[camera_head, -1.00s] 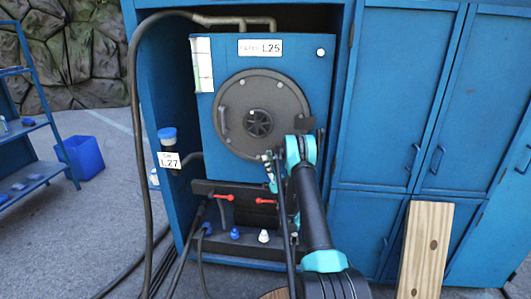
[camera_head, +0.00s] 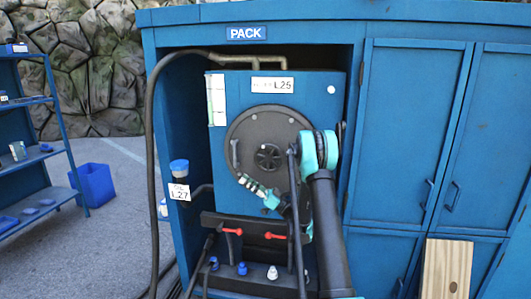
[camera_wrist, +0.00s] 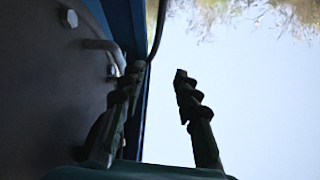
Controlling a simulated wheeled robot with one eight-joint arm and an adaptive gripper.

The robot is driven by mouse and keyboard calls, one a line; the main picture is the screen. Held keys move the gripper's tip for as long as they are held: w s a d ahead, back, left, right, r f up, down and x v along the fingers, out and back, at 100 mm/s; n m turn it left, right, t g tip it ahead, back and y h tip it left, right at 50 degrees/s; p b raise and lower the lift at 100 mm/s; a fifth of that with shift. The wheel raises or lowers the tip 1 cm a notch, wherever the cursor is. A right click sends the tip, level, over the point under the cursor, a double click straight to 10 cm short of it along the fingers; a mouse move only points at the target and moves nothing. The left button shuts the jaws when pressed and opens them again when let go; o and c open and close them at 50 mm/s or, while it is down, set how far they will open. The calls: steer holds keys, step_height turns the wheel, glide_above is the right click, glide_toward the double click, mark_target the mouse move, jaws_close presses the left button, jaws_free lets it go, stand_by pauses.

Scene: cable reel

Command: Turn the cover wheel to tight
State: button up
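The cover wheel (camera_head: 268,157) is a small dark spoked wheel at the centre of a round grey cover (camera_head: 250,128) on the blue box, in the head view. The cover has a bar handle (camera_head: 235,153) at its left, which also shows in the wrist view (camera_wrist: 98,45). My gripper (camera_head: 243,180) is just below and left of the wheel, its fingers pointing up and left across the cover's lower part. In the wrist view my gripper (camera_wrist: 158,75) is open with nothing between the fingers. The left finger lies close along the cover; whether it touches is unclear. The wheel is not clearly visible there.
A black hose (camera_head: 150,160) runs down the cabinet's left side. Two red-handled valves (camera_head: 275,236) and several small caps sit below the box. A blue-capped filter (camera_head: 180,168) stands at left. A wooden board (camera_head: 446,268) leans at right.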

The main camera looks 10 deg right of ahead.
steer(key=s+a+f+m+g+h, duration=0.2)
steer(key=s+a+h, duration=0.1)
steer(key=s+h, duration=0.3)
steer(key=s+a+f+m+g+h, duration=0.1)
steer(key=s+a+m+h, duration=0.2)
steer(key=s, duration=0.5)
steer(key=s+d+f+m+g+h, duration=0.1)
steer(key=s+d+f+m+h, duration=0.4)
steer(key=s+d+h, duration=0.7)
steer(key=n+g+y, duration=0.1)
steer(key=n+g, duration=0.1)
steer(key=n, duration=0.9)
glide_toward(265, 148)
steer(key=x, duration=1)
steer(key=shift+w+f, duration=0.3)
steer(key=shift+f, duration=0.05)
